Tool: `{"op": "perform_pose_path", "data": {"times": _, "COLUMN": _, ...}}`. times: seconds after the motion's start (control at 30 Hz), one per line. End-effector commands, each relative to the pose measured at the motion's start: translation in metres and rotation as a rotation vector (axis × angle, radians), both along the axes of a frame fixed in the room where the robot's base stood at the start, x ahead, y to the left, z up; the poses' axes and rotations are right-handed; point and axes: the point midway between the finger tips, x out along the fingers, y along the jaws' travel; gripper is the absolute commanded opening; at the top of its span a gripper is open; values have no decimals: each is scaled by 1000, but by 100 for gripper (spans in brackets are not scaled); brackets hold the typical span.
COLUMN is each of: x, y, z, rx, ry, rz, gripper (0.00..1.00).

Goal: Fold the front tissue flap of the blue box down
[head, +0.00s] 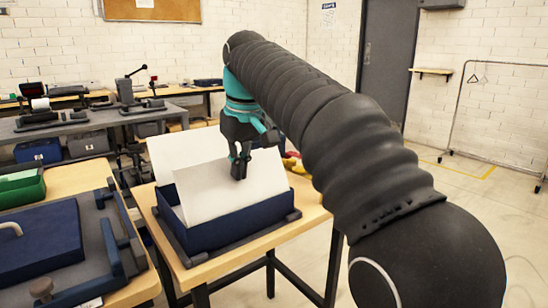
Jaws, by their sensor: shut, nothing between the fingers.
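The blue box (213,234) sits open in a dark frame on a small wooden-topped table. Its front tissue flap (203,195), a white sheet, stands up and leans back from the box's near side. A second white sheet (178,149) stands upright behind it at the far side. My gripper (238,176) points down with its fingers shut and empty, in front of the right part of the front flap in the picture. I cannot tell whether the fingertips touch the flap. The inside of the box is hidden by the front flap.
Red and yellow items (293,162) lie behind the box, partly hidden by my arm. At left, a bench holds a blue lid-like panel (38,245) in a grey frame and a green bin (20,187). A clothes rail (455,110) stands at far right on open floor.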

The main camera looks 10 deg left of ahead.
Motion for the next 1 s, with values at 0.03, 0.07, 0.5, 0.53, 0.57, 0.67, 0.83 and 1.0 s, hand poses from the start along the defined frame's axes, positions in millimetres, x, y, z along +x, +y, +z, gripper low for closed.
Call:
{"op": "perform_pose_path", "data": {"times": 0.03, "x": 1, "y": 2, "z": 0, "rx": 1, "ry": -1, "rz": 0, "gripper": 0}}
{"op": "perform_pose_path", "data": {"times": 0.07, "x": 2, "y": 2, "z": 0, "rx": 1, "ry": -1, "rz": 0, "gripper": 0}}
{"op": "perform_pose_path", "data": {"times": 0.5, "x": 26, "y": 30, "z": 0, "rx": 1, "ry": -1, "rz": 1, "gripper": 0}}
{"op": "perform_pose_path", "data": {"times": 0.53, "x": 28, "y": 32, "z": 0, "rx": 1, "ry": -1, "rz": 1, "gripper": 0}}
{"op": "perform_pose_path", "data": {"times": 0.57, "x": 30, "y": 34, "z": 0, "rx": 0, "ry": 0, "rz": 1, "gripper": 0}}
{"op": "perform_pose_path", "data": {"times": 0.67, "x": 35, "y": 41, "z": 0, "rx": 0, "ry": 0, "rz": 0, "gripper": 0}}
{"op": "perform_pose_path", "data": {"times": 0.83, "x": 38, "y": 44, "z": 0, "rx": 1, "ry": -1, "rz": 0, "gripper": 0}}
{"op": "perform_pose_path", "data": {"times": 1.0, "x": 38, "y": 44, "z": 1, "rx": 1, "ry": -1, "rz": 0, "gripper": 0}}
